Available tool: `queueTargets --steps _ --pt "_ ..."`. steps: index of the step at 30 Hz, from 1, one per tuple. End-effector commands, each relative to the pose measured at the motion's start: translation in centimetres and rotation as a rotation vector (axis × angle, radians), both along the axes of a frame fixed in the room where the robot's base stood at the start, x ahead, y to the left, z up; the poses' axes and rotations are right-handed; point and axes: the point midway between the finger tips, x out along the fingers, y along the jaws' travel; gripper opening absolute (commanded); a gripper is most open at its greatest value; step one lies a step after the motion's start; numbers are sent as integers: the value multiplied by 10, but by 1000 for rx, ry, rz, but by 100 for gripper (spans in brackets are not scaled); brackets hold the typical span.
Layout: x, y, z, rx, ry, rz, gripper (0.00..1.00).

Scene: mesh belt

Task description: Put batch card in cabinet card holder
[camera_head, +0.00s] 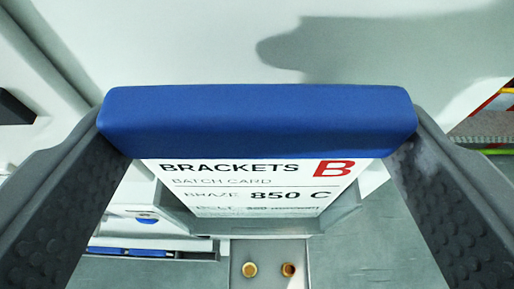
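The batch card (240,182) is white, printed "BRACKETS B", "BATCH CARD" and "850 C", with a thick blue grip bar (258,120) along its top. My gripper (259,128) has its dark, studded fingers against the two ends of this bar and is shut on it. A grey channel-like frame (343,217), apparently the card holder, shows around the lower sides and bottom of the card. The card's lower edge lies within or just in front of this frame; I cannot tell how deep it sits. The bar hides part of the card's top.
A pale cabinet surface (200,45) fills the back, with a shadow at upper right. Below the holder is a grey panel with two brass-coloured round fittings (250,269). Blue-marked parts (140,252) are at lower left. A red, white and yellow edge (497,103) shows at far right.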

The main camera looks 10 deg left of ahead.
Motion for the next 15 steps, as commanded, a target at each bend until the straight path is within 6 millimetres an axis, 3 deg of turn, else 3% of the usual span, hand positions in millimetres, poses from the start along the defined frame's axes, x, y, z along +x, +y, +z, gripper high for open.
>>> queueTargets --steps 15 --pt "0 0 -12 1 -1 1 57"
